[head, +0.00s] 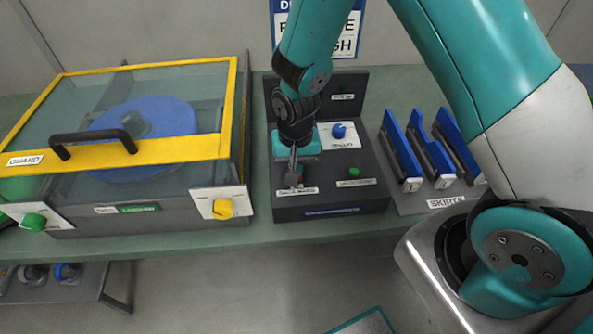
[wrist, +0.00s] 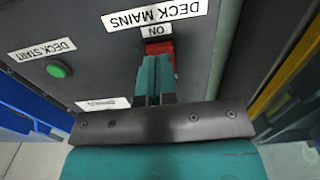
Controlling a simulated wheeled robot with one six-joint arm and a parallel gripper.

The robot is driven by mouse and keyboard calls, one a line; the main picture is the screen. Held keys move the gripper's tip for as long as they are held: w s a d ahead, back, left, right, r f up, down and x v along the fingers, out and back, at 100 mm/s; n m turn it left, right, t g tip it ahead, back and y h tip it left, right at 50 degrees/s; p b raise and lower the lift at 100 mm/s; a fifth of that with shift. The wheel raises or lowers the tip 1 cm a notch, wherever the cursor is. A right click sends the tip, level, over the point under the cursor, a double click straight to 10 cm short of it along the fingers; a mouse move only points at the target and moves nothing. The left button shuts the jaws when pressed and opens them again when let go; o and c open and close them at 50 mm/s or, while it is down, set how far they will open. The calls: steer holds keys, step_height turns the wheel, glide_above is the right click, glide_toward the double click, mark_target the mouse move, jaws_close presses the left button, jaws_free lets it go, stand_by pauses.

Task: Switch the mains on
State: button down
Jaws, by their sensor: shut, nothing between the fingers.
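The mains switch is a red rocker or lever (wrist: 160,47) on a dark control box, beside a label reading ON and a plate reading DECK MAINS (wrist: 152,14) in the wrist view. My gripper (wrist: 156,62) is shut and empty, its teal fingertips at the red switch and covering part of it. They look touching or very close; I cannot tell which. In the head view my gripper (head: 293,172) points down at the left front of the control box (head: 330,200), and the switch is mostly hidden there.
A green button (wrist: 59,69) labelled DECK START sits on the same box. A blue knob (head: 339,131) is behind it. A yellow-framed guard (head: 150,151) stands left, over a blue disc. Blue-topped skirts (head: 401,145) stand in a rack at right.

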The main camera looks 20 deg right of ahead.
steer(key=shift+f+b, duration=0.6)
steer(key=shift+f, duration=0.3)
steer(key=shift+r, duration=0.1)
steer(key=shift+r+p, duration=2.95)
steer(key=shift+r, duration=0.6)
steer(key=shift+f, duration=0.1)
steer(key=shift+r, duration=0.2)
steer(key=s+a+r+n+y+b, duration=0.1)
steer(key=s+a+r+n, duration=0.2)
steer(key=r, duration=0.5)
steer(key=s+a+r+n+y, duration=0.15)
steer(key=s+r, duration=0.25)
steer(key=r, duration=0.4)
steer(key=s+r+n+y, duration=0.1)
steer(key=s+r+n, duration=0.5)
steer(key=s, duration=0.5)
step_height(320, 180, up, 2)
steer(key=shift+s+d+r+y+b, duration=0.1)
steer(key=shift+s+d+y+b, duration=0.05)
steer(key=shift+s+y+b, duration=0.15)
